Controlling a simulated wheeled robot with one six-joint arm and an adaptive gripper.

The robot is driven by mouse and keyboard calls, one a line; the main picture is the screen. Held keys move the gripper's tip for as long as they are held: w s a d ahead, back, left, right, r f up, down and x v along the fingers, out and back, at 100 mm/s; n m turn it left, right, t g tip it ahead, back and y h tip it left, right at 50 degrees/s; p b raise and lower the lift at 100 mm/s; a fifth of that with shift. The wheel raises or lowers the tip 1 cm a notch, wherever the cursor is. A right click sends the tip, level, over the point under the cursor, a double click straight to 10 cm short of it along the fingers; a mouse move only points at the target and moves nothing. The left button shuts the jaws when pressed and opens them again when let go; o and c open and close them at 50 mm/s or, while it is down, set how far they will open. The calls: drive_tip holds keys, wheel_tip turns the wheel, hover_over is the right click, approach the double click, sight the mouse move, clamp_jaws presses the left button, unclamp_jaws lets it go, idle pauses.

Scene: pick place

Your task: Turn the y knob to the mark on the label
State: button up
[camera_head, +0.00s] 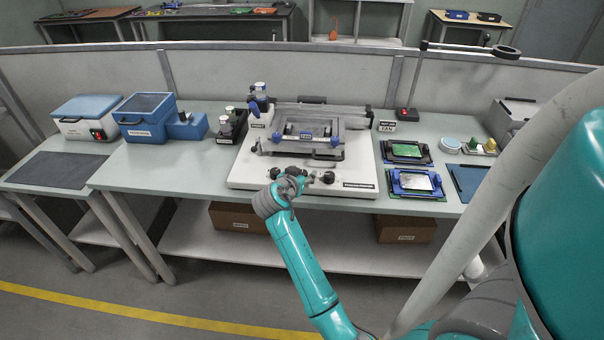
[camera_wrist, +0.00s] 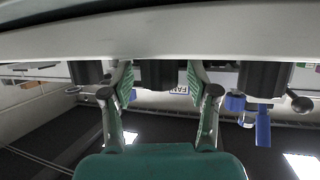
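The machine with the white base (camera_head: 240,175) stands in the middle of the bench. Dark knobs sit along its front; one knob (camera_head: 327,177) shows just right of my gripper (camera_head: 291,183) in the head view. The wrist view shows several dark knobs, among them a left one (camera_wrist: 85,72), a middle one (camera_wrist: 158,74) and a right one (camera_wrist: 262,78). My gripper (camera_wrist: 158,92) is open, its two fingers on either side of the middle knob with gaps showing. I cannot read which knob is y. The mark is not visible; a front label (camera_head: 358,185) is too small to read.
Device trays with a green board (camera_head: 405,151) and a grey panel (camera_head: 416,183) lie to the right. Blue boxes (camera_head: 146,115) stand to the left. Cardboard boxes (camera_head: 238,217) sit on the lower shelf.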

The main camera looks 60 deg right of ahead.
drive_tip(key=v, duration=1.2)
idle(0.5)
drive_tip(key=s+a+f+n+t+y, duration=0.35)
drive_tip(key=a+f+n, duration=0.3)
drive_tip(key=a, duration=0.25)
drive_tip(key=s+a+f+n+t+y, duration=0.25)
drive_tip(key=a+f+n+t, duration=0.25)
drive_tip(key=a+f, duration=0.35)
drive_tip(key=s+a+r+n+t+y, duration=0.35)
drive_tip(key=s+a+y, duration=0.25)
drive_tip(key=s+a, duration=0.85)
drive_tip(key=s+a+r+n+t+y, duration=0.1)
drive_tip(key=s+r, duration=0.6)
drive_tip(key=s, duration=0.1)
drive_tip(key=shift+s+a+n, duration=0.3)
drive_tip(key=shift+s+a, duration=0.1)
